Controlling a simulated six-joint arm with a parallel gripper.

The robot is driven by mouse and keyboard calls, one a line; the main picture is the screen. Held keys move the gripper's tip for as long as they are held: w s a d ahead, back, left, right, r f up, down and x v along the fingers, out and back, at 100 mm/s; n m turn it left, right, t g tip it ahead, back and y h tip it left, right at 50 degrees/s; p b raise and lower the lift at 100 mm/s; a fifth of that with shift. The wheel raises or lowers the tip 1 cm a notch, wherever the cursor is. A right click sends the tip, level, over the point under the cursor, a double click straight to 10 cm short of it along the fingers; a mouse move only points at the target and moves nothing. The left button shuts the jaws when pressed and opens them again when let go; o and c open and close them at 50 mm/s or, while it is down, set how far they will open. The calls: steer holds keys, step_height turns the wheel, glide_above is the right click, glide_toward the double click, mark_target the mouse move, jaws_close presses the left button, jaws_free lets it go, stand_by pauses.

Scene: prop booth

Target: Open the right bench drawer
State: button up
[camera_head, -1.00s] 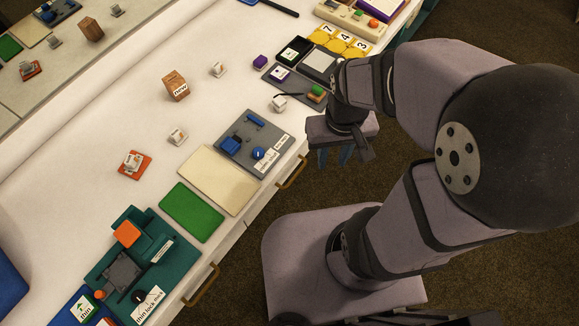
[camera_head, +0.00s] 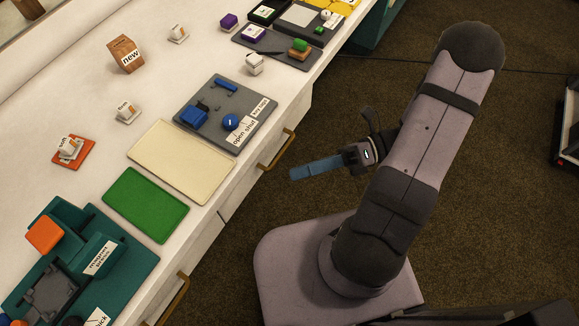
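The bench's right drawer has a pale front (camera_head: 243,187) and a brass bar handle (camera_head: 277,150). It looks shut, its front about flush with the bench. My gripper (camera_head: 294,173) has blue fingers that point left toward this handle, just to its right in the picture. A gap seems to show between the fingertips and the handle. The fingers overlap in this view, so their opening is hidden. I see nothing held in them.
The left drawer's brass handle (camera_head: 175,299) is lower left. The white bench top (camera_head: 75,103) carries a grey panel (camera_head: 243,103), a cream mat (camera_head: 181,162), a green mat (camera_head: 146,204) and a teal fixture (camera_head: 130,262). Brown carpet (camera_head: 285,210) lies open before the drawers.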

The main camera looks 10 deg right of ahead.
steer(key=w+d+f+m+t+y+b, duration=0.2)
steer(key=w+d+f+m+t+b, duration=0.3)
steer(key=m+t, duration=0.4)
steer(key=w+a+g+p, duration=0.1)
steer(key=w+a, duration=0.1)
steer(key=a, duration=0.4)
steer(key=shift+a+r+m, duration=0.35)
steer(key=shift+r+m, duration=0.05)
jaws_close()
